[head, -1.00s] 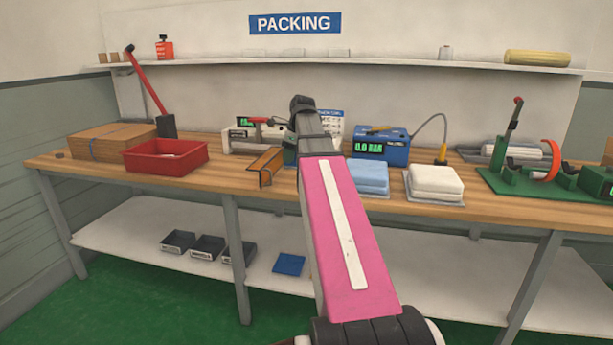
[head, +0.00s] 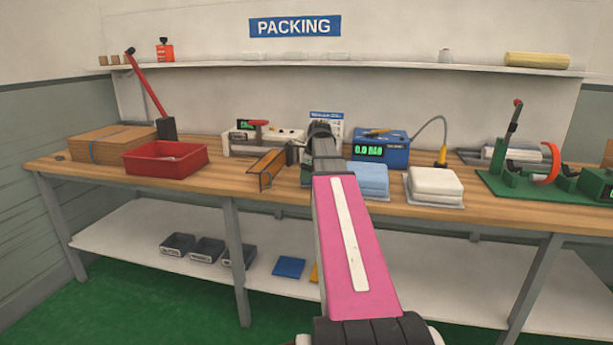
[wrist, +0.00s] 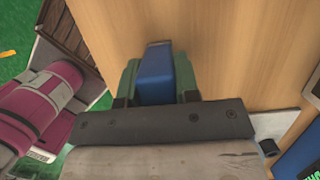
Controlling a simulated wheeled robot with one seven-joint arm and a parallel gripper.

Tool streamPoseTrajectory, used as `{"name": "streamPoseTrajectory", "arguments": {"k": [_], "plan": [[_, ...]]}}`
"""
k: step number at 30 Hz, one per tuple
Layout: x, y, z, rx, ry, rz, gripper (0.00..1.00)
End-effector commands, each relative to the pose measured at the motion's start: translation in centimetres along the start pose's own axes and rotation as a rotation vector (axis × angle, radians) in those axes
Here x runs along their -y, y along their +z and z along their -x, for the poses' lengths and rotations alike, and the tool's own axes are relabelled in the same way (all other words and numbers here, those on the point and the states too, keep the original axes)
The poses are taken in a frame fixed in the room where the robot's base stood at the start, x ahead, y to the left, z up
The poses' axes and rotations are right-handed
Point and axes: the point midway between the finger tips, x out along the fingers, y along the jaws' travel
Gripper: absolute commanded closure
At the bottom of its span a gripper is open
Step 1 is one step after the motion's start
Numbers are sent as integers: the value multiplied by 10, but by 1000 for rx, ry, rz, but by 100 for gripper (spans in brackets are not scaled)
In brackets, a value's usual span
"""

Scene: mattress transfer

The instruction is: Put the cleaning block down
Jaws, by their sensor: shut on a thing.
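The cleaning block (wrist: 157,75) is a dark blue block with a greyish end. In the wrist view it sits between the two green fingers of my gripper (wrist: 157,82), which is shut on it. Bare wooden bench top (wrist: 225,50) shows beneath and around the block. I cannot tell whether the block touches the wood. In the head view my pink arm covers most of the gripper, and the block cannot be made out there.
An orange-brown angled bracket (head: 265,168) stands left of my arm, with a red tray (head: 165,160) further left. A light blue stack (head: 370,178) and a white stack (head: 435,185) lie to the right. A blue box with a display (head: 382,150) stands behind.

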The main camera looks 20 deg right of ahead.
Motion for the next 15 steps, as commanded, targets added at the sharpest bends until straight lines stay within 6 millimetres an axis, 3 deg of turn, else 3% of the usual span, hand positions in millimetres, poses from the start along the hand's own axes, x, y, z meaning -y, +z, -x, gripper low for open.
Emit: {"name": "streamPoseTrajectory", "arguments": {"k": [9,10,12,15], "plan": [[0,0,-2,0,0,0,89],[0,0,-2,0,0,0,64],[0,0,-2,0,0,0,45],[0,0,-2,0,0,0,45]]}}
